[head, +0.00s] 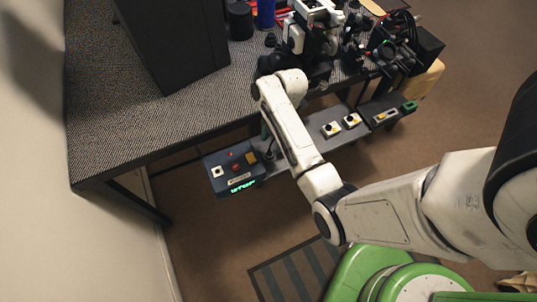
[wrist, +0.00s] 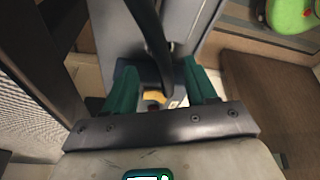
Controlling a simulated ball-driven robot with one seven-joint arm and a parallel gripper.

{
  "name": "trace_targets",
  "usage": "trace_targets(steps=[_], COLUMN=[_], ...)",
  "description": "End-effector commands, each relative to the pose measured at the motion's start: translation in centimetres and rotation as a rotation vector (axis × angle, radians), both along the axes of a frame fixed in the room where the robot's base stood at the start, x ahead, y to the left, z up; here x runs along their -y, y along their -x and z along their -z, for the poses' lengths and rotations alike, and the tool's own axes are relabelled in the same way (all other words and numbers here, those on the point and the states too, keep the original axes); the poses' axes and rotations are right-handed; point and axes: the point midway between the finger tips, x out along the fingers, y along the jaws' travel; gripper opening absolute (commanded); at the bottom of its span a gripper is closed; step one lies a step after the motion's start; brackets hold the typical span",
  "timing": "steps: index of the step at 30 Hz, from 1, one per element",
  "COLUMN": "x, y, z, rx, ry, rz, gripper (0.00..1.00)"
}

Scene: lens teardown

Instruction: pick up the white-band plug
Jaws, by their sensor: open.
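My gripper (wrist: 158,82) is open, with its two green fingers apart in the wrist view. A thick black cable (wrist: 150,30) runs down between the fingers. Its lower end is near a small yellow and whitish part (wrist: 155,97), partly hidden by the gripper's dark crossbar. I cannot tell whether this is the white-band plug. No finger clearly touches the cable. In the head view my arm reaches down past the table's front edge, and a bit of green finger (head: 264,131) shows beside the forearm, over the low grey shelf. No white band can be made out there.
A control box (head: 236,170) with buttons and a lit display sits left of my arm. Several small white-framed sockets or switches (head: 330,128) are on the shelf to the right. The textured table (head: 130,120) holds a large black box (head: 180,45) and dark equipment at the back.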

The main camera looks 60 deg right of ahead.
Motion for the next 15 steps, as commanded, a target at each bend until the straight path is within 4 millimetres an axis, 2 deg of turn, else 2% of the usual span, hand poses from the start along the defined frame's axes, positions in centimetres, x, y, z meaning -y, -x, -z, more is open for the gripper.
trace_targets(steps=[4,10,15], x=[-0.4,-1.3,-1.6], y=[-0.1,-0.3,-0.4], z=[1.1,3.9,5.0], rx=[-0.002,-0.002,0.0], ry=[0.0,0.0,0.001], rz=[-0.001,-0.001,0.0], gripper=[0.56,0.56,0.56])
